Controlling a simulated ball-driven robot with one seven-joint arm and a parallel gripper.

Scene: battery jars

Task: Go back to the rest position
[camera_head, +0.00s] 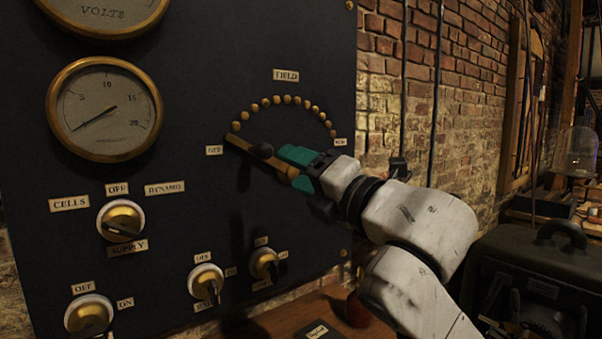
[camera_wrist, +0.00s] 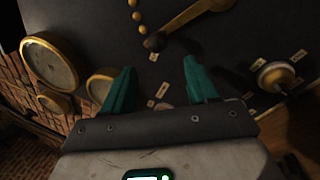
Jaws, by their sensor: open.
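My gripper (camera_head: 297,157) has teal fingers and is in front of the dark panel (camera_head: 190,225), near the field lever. In the wrist view its fingers (camera_wrist: 160,72) are spread with nothing held between them. The brass field lever (camera_head: 238,143) points to the left end of the arc of brass studs. My gripper partly hides the lever's pivot end.
An ammeter (camera_head: 104,109) and a supply switch (camera_head: 121,220) are on the panel's left. Smaller switches (camera_head: 206,283) sit low on it. A brick wall (camera_head: 440,120) is behind. A dark case with a handle (camera_head: 530,270) and a glass dome (camera_head: 576,152) stand at right.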

